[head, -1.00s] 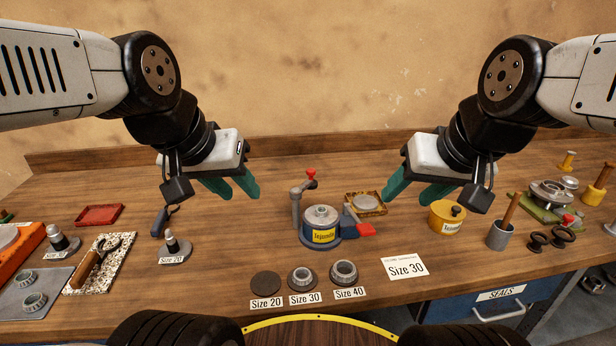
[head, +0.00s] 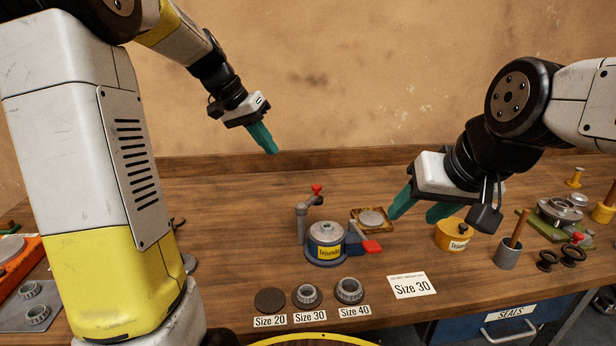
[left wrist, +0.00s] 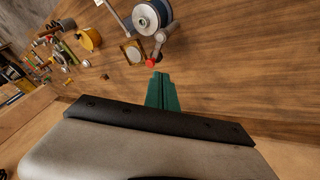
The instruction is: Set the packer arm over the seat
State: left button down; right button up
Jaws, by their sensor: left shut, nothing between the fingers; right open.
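The packer is a blue-grey round pot (head: 326,240) with a yellow label and a light round top, and also shows in the left wrist view (left wrist: 152,16). The packer arm (head: 308,203) sits on a grey post at its left. The arm's red knob (head: 317,188) points toward the back, off to the side of the pot's top; the knob shows in the left wrist view (left wrist: 152,62). My left gripper (head: 271,149) is shut and empty, raised behind the packer and apart from it. My right gripper (head: 415,213) is open and empty, right of the packer.
A red handle (head: 371,247) juts from the pot's right side. A shallow square tray (head: 388,226) stands behind it, and a yellow tin (head: 451,236) to the right. Size-labelled rings (head: 307,295) and a Size 30 card (head: 412,286) lie in front. The bench behind the packer is clear.

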pick_arm(q)
jog(key=w+a+f+m+h, duration=0.1)
jog(key=w+f, duration=0.2)
jog(key=w, duration=0.3)
jog(key=shift+w+f+g, duration=0.3)
jog(key=shift+f, duration=0.05)
send_over(310, 200)
jog(key=w+a, duration=0.2)
jog(key=w, duration=0.1)
jog(key=shift+f, duration=4.5)
jog(key=shift+w, duration=0.15)
